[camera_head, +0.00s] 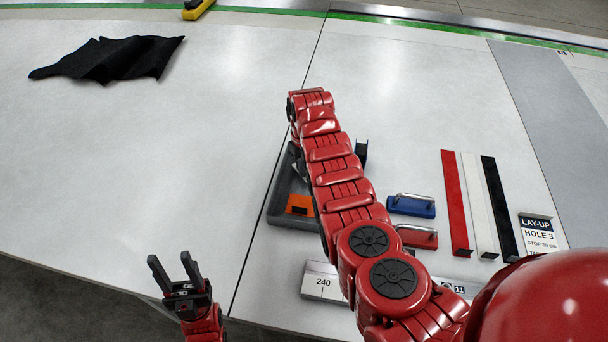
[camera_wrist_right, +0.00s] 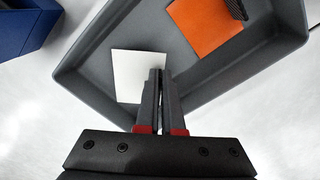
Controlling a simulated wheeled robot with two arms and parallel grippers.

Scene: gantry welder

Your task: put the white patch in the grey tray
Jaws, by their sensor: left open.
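The white patch (camera_wrist_right: 131,72) shows flat, face up, over the floor of the grey tray (camera_wrist_right: 82,88) in the right wrist view. My right gripper (camera_wrist_right: 161,72) has its fingers close together at the patch's right edge, shut on it; the exact grip point is hidden. I cannot tell whether the patch touches the tray floor. In the head view my right arm covers the patch and part of the tray (camera_head: 288,219). My left gripper (camera_head: 176,262) is open and empty at the table's front edge, left of the tray.
An orange patch (camera_wrist_right: 204,27) with a dark ribbed piece lies in the tray. Right of my arm are a blue handled block (camera_head: 411,208), a red handled block (camera_head: 418,238) and red, white and black strips (camera_head: 478,205). A black cloth (camera_head: 112,59) lies far left; the table's left middle is clear.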

